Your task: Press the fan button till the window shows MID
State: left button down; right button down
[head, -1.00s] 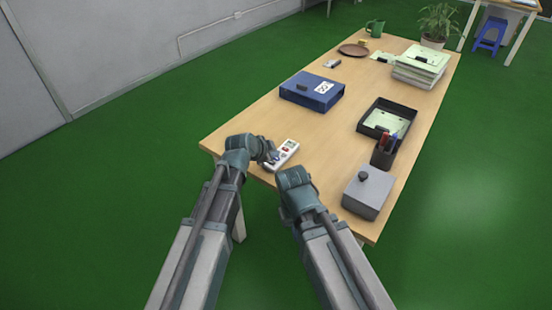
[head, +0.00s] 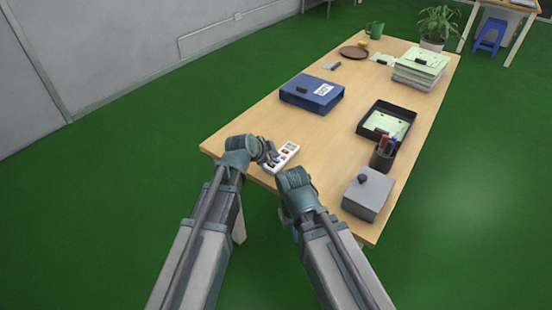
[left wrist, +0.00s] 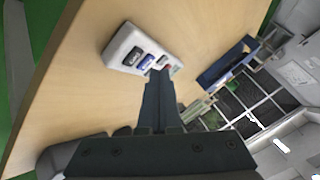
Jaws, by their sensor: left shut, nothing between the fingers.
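A white remote-like unit (head: 286,153) with coloured buttons lies near the table's close left edge. In the left wrist view the unit (left wrist: 124,44) shows a dark button (left wrist: 134,54), a blue button (left wrist: 147,62) and a bit of red beside the fingertips. Its window is too small to read in the head view. My left gripper (head: 272,155) is shut and empty, with its fingertips (left wrist: 159,73) at the unit's button face, over or close by the buttons; I cannot tell whether they touch. My right gripper (head: 295,180) is near the table's front edge, its fingers hidden.
A blue binder (head: 311,93) lies beyond the unit. The table's middle is clear.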

aim_at(273, 163)
pick_arm(q)
jog(key=shift+r, duration=0.2)
notch_tip(273, 163, up, 5)
jog(key=p, duration=0.5)
jog(key=shift+f, duration=0.1)
dwell(1.5)
jog(key=s+a+n+g+y+p, duration=0.1)
jog(key=s+n+g+y+p, duration=0.1)
jog(key=s, duration=0.6)
jog(key=s+a+n+g+y+p, duration=0.2)
jog(key=s+n, duration=0.3)
jog(key=s, duration=0.4)
jog(key=s+a+r+n+g+y+p, duration=0.1)
jog(key=s+a+n+g+y+p, duration=0.1)
jog(key=s, duration=0.7)
jog(key=shift+n+g+p, duration=0.85)
jog(key=shift+n+g, duration=0.25)
jog(key=shift+g, duration=0.1)
